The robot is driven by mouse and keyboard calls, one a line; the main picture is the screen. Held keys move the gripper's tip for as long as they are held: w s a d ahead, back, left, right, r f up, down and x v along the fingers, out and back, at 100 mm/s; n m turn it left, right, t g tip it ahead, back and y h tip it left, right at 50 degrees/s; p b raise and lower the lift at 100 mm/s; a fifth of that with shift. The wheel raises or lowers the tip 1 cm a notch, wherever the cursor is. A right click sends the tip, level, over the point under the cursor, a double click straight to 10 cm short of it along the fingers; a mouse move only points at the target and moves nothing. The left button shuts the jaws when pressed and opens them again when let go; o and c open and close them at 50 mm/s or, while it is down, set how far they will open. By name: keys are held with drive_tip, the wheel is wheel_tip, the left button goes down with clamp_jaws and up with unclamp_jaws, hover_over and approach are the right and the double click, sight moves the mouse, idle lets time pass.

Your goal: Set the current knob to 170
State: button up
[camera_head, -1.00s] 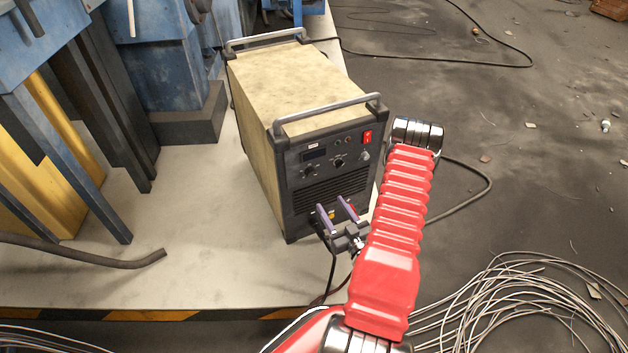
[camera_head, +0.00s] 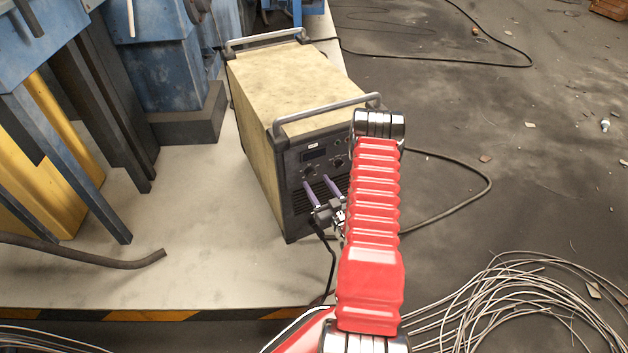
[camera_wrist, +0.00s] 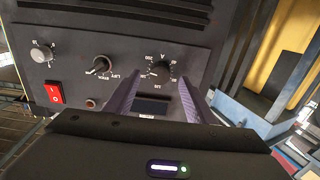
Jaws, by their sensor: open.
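The welding machine (camera_head: 285,100) stands on a pale platform, its dark front panel facing me. The current knob (camera_wrist: 160,71) is a round black knob under an "A" scale in the wrist view, where the panel looks turned over. It also shows in the head view (camera_head: 309,170), left of a second knob (camera_head: 338,162). My gripper (camera_head: 317,183) has two purple fingers, open and empty, just below the current knob in the head view. In the wrist view my gripper (camera_wrist: 159,82) has a fingertip on either side of the knob's near part. I cannot tell whether they touch the panel. The pointer's exact reading is unclear.
In the wrist view, the dark display (camera_wrist: 152,106) lies between the fingers, and a middle knob (camera_wrist: 102,66), grey knob (camera_wrist: 42,53) and red switch (camera_wrist: 54,93) sit to the left. Coiled wires (camera_head: 530,290) lie on the floor at right. Blue machinery (camera_head: 165,75) stands at left.

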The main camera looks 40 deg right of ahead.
sight(312, 176)
drive_tip(key=shift+x, duration=1.6)
drive_tip(key=shift+c, duration=0.5)
drive_tip(key=c, duration=0.9)
